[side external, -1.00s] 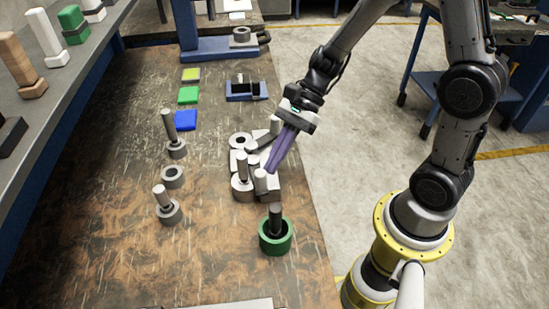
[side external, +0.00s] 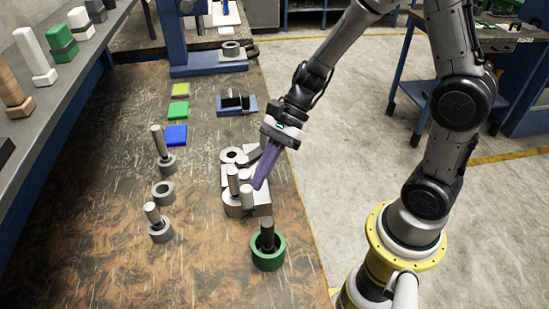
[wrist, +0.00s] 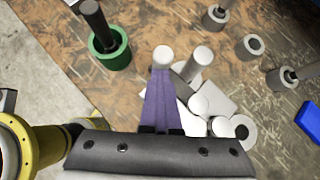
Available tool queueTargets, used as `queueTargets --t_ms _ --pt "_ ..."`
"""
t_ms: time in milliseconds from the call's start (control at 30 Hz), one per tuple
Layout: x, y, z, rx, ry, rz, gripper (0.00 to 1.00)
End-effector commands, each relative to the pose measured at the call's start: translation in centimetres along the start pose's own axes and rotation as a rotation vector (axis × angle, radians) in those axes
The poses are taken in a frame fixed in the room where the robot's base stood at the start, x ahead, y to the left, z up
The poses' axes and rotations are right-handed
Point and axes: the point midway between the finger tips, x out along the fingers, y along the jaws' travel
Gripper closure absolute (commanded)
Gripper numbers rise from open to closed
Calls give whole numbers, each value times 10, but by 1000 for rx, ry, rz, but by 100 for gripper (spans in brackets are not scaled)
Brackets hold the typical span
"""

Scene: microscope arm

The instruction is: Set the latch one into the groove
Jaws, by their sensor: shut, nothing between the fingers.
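A cluster of pale grey parts (side external: 262,208) stands near the right side of the bench, with upright pegs, a ring and blocks close together. It also shows in the wrist view (wrist: 215,97). My gripper (side external: 258,187) has long purple fingers, closed together with nothing between them. Its tips are at the cluster, close beside a pale upright peg (side external: 246,195). In the wrist view the tips (wrist: 161,72) overlap a round pale peg top (wrist: 163,54); whether they touch it is unclear. I cannot tell which part is the latch or where the groove is. The fingers hide part of the cluster.
A green cup (side external: 268,262) with a dark peg stands in front of the cluster. Grey pegs in rings and an empty ring (side external: 163,193) stand to the left. Yellow, green and blue pads (side external: 176,135) and a blue holder (side external: 224,107) lie farther back. Bare bench lies between.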

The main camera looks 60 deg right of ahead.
Motion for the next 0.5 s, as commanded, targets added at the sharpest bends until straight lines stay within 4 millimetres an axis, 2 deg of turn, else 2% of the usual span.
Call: queueTargets --t_ms 67,267,300,500 --pt "-1 4 -1 9 -14 14 100" --pt "-25 5 -25 8 -5 0 100" --pt "-31 6 -31 8 -1 -2 100" --pt "-78 8 -29 0 2 -7 100"
